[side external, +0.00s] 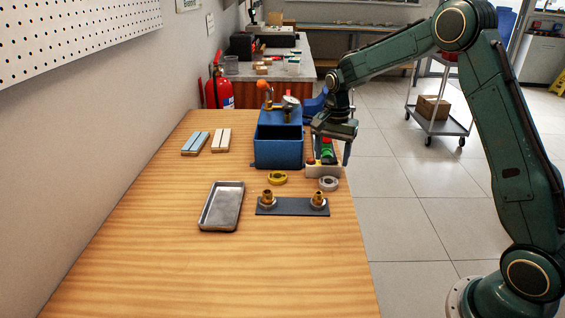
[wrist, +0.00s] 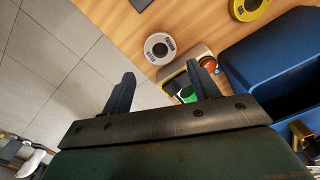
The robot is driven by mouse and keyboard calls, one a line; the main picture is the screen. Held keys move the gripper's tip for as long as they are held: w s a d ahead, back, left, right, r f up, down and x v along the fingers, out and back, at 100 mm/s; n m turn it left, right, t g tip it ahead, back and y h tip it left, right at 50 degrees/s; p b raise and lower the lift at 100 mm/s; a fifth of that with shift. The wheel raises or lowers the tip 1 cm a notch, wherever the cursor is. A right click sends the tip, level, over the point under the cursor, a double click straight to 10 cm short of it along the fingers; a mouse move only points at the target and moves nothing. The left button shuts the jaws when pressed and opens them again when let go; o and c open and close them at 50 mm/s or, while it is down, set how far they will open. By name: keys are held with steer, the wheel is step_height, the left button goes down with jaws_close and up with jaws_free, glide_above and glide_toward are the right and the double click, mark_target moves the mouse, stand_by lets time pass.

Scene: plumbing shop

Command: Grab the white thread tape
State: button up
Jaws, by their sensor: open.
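The white thread tape (side external: 328,183) is a pale roll lying flat on the wooden bench near its right edge. In the wrist view the white tape (wrist: 160,48) lies beyond my fingertips, between and ahead of them.
A blue bin (side external: 278,155) stands left of my gripper. A dark plate with two brass fittings (side external: 292,206) lies in front. A metal tray (side external: 221,206) sits left. The front of the bench is clear.

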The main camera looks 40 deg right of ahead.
mark_target(329, 181)
steer(key=shift+f, duration=1.25)
steer(key=shift+f, duration=2.55)
steer(key=c, duration=0.7)
